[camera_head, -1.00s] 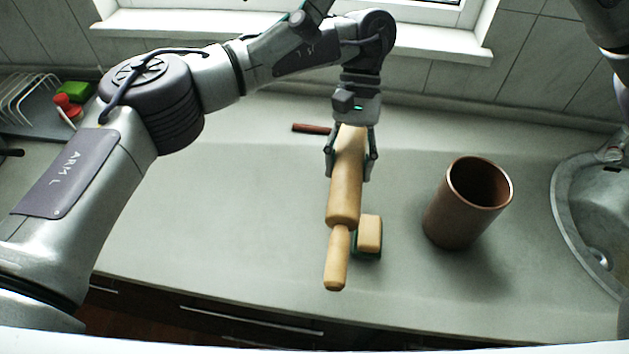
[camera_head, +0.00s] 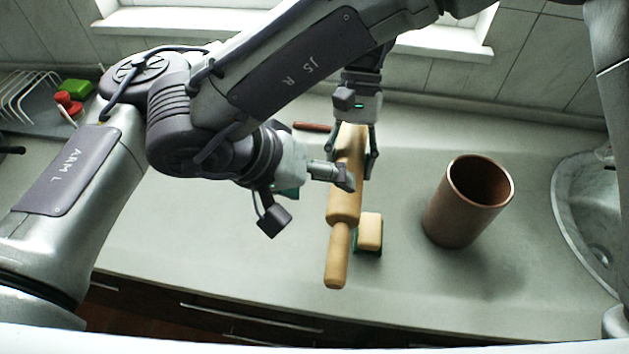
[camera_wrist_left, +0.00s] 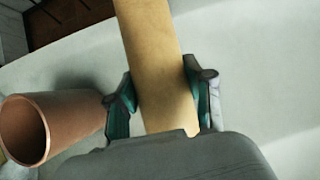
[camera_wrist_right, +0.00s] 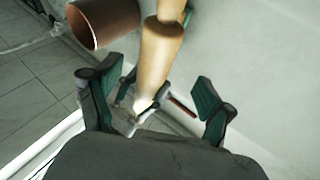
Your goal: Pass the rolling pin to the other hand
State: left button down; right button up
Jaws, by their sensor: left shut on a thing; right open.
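The wooden rolling pin (camera_head: 343,207) hangs over the counter, its near handle pointing toward the front edge. My left gripper (camera_head: 352,150) is shut on its far part; the left wrist view shows the pin (camera_wrist_left: 158,60) between the fingers (camera_wrist_left: 160,98). My right gripper (camera_head: 318,180) is at the pin's left side, one finger overlapping the pin in the head view. In the right wrist view the right gripper (camera_wrist_right: 155,98) is open, with the pin (camera_wrist_right: 158,55) seen between and beyond its fingers. Whether it touches the pin I cannot tell.
A brown cylindrical pot (camera_head: 455,215) stands right of the pin. A sponge (camera_head: 370,232) lies beside the near handle. A red-brown stick (camera_head: 314,127) lies behind. A sink (camera_head: 590,215) is at the right, a dish rack (camera_head: 30,105) at the left.

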aim_at(335, 192)
jog(key=shift+x, duration=3.6)
pick_arm(q)
jog(key=shift+r, duration=0.1)
pick_arm(e)
jog(key=shift+a, duration=0.1)
jog(key=c, duration=1.5)
pick_arm(q)
jog(key=c, duration=0.6)
grip_release()
jog(key=shift+d, duration=0.1)
pick_arm(e)
jog(key=shift+w, duration=0.1)
grip_shut()
pick_arm(q)
jog(key=shift+o, duration=1.2)
jog(key=shift+w, duration=0.1)
